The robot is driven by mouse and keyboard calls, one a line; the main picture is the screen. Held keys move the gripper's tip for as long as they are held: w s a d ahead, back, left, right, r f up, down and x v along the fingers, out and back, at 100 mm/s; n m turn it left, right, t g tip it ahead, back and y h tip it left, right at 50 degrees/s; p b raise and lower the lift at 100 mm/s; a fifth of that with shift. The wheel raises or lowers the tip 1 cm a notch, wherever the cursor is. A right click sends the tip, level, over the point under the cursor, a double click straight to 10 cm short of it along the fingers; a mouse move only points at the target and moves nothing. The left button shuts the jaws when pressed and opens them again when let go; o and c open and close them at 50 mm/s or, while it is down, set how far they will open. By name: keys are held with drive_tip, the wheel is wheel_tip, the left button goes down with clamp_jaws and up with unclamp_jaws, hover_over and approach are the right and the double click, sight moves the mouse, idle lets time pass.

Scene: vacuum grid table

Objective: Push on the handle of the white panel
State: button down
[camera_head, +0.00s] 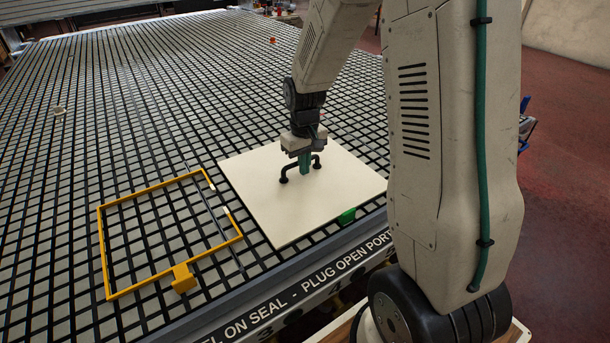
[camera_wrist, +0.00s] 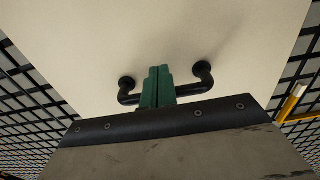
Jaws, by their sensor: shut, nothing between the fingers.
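The white panel (camera_head: 333,211) lies flat on the grid table near its front edge. Its black handle (camera_head: 284,179) stands up from the panel's middle. My gripper (camera_head: 305,170) points down at the middle of the handle, with its green fingers together and nothing between them. In the wrist view, the shut fingers (camera_wrist: 158,84) overlap the middle of the handle bar (camera_wrist: 194,89), and both handle mounts show on the panel (camera_wrist: 160,40). I cannot tell whether the fingertips touch the bar, as they cover that part.
A yellow frame (camera_head: 150,186) with a yellow block (camera_head: 184,278) lies on the table left of the panel. A grey rod (camera_head: 224,228) lies between them. The grid table (camera_head: 130,110) is mostly clear behind.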

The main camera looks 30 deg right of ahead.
drive_tip(key=shift+r, duration=0.1)
idle(0.3)
drive_tip(key=shift+s, duration=1.75)
wheel_tip(320, 180, up, 8)
drive_tip(key=s+a+r, duration=0.3)
drive_tip(key=s, duration=0.4)
drive_tip(key=s+a+r, duration=0.4)
drive_tip(key=s, duration=0.4)
drive_tip(key=s+a+r+t, duration=0.1)
drive_tip(key=s+a+r, duration=0.2)
drive_tip(key=s, duration=0.5)
drive_tip(key=shift+a+r, duration=0.2)
drive_tip(key=shift+r, duration=0.55)
